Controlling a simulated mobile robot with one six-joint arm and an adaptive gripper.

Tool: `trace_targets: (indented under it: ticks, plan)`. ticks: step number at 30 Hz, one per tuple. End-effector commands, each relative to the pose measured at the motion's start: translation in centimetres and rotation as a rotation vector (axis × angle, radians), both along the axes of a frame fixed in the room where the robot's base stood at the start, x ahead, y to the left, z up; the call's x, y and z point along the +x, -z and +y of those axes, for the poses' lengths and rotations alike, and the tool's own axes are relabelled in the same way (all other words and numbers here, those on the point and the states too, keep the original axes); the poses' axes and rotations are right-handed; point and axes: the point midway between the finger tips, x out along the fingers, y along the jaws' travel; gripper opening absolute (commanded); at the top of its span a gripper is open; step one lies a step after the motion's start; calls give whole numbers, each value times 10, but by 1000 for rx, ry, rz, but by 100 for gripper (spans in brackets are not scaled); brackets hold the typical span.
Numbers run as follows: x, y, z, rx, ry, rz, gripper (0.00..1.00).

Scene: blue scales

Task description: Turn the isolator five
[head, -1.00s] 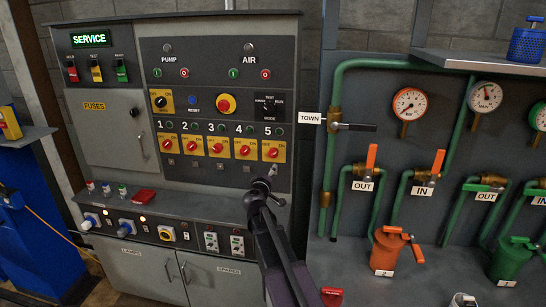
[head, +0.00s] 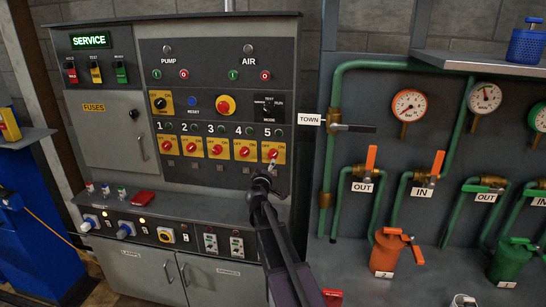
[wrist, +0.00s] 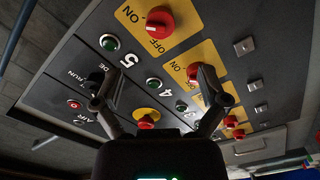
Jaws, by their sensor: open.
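Isolator five (head: 272,153) is a red rotary knob on a yellow plate, the rightmost of the numbered row on the dark panel. In the wrist view it shows at the top (wrist: 160,20), with ON and OFF lettering beside it. My gripper (head: 270,166) is just below isolator five in the head view, its tips overlapping the plate's lower edge. In the wrist view my gripper (wrist: 163,75) is open and empty, with the knob ahead between the finger directions. Its right finger partly covers the isolator four knob (wrist: 193,70). I cannot tell contact.
Isolator four (head: 243,151) is close on the left. The mode switch (head: 268,106) and green lamp five (head: 279,132) are above. The TOWN valve handle (head: 352,128) juts out at the right. A ledge (head: 190,203) runs below the panel.

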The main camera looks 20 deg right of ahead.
Motion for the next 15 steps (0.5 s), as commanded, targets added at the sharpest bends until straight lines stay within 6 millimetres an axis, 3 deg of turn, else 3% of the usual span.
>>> trace_targets:
  ticks: [15]
  plan:
    - [68, 0, -44, 0, 0, 0, 93]
